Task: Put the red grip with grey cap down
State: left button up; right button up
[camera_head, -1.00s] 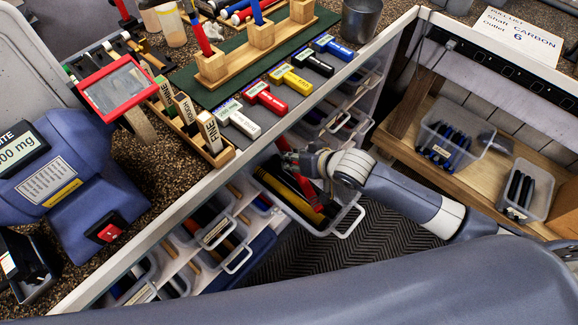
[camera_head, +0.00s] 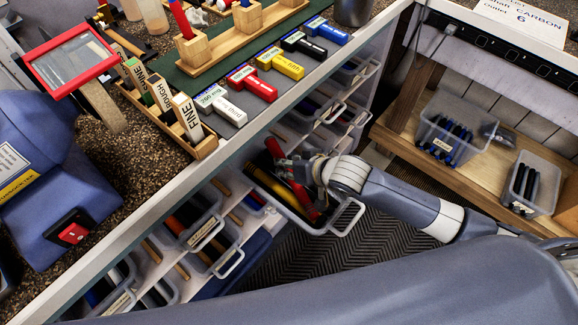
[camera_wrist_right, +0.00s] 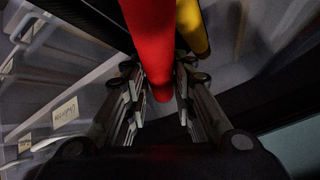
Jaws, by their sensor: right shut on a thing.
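My right gripper (camera_head: 292,172) is shut on a red grip (camera_head: 299,193), inside or just above a pulled-out clear drawer (camera_head: 318,231). The red grip slants from upper left to lower right beside a yellow grip (camera_head: 263,181) in that drawer. In the right wrist view the red grip (camera_wrist_right: 150,40) stands between the two fingers, with the yellow grip (camera_wrist_right: 193,28) close to its right. I cannot make out the grey cap. Whether the red grip touches the drawer floor cannot be told. My left gripper is not in view.
Other clear drawers (camera_head: 205,232) with dark and wooden rods are to the left. The bench edge (camera_head: 255,137) runs above the drawer. Coloured blocks (camera_head: 262,84) line the bench. A wooden shelf (camera_head: 400,145) with clear bins (camera_head: 450,130) stands right.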

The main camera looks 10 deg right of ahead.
jog(key=shift+s+r, duration=0.1)
jog(key=shift+r, duration=0.05)
jog(key=o, duration=1)
jog(key=shift+f, duration=0.25)
jog(key=shift+r, duration=0.1)
jog(key=shift+r, duration=0.25)
jog(key=p+v, duration=0.1)
jog(key=v, duration=1.1)
jog(key=shift+f, duration=0.1)
